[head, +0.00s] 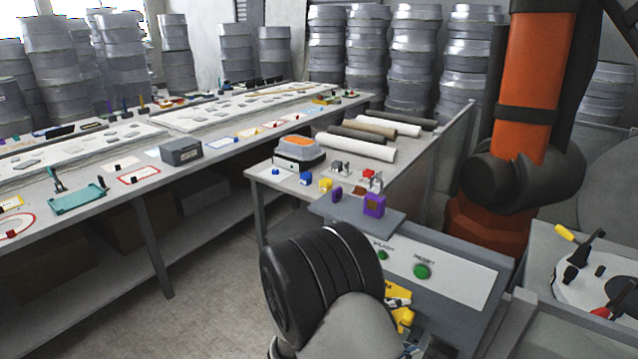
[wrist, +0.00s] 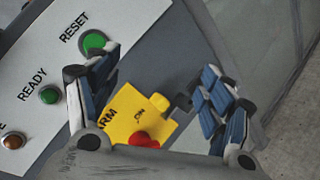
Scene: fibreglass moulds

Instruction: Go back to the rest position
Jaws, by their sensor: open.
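My gripper (wrist: 165,85) is open in the wrist view, its two blue-padded fingers spread apart with nothing held between them. I cannot tell from this view whether a finger touches the box. In the head view my arm's dark wrist hides much of the panel's lower left, and the yellow box (head: 403,318) shows only partly beside it.
The grey control panel (head: 463,273) has a green RESET button (wrist: 93,42) and a green READY button (wrist: 48,96). A purple block (head: 374,205) stands on the ledge above it. An orange arm (head: 533,90) rises behind right. Tables with moulds lie left; the floor (head: 215,270) there is clear.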

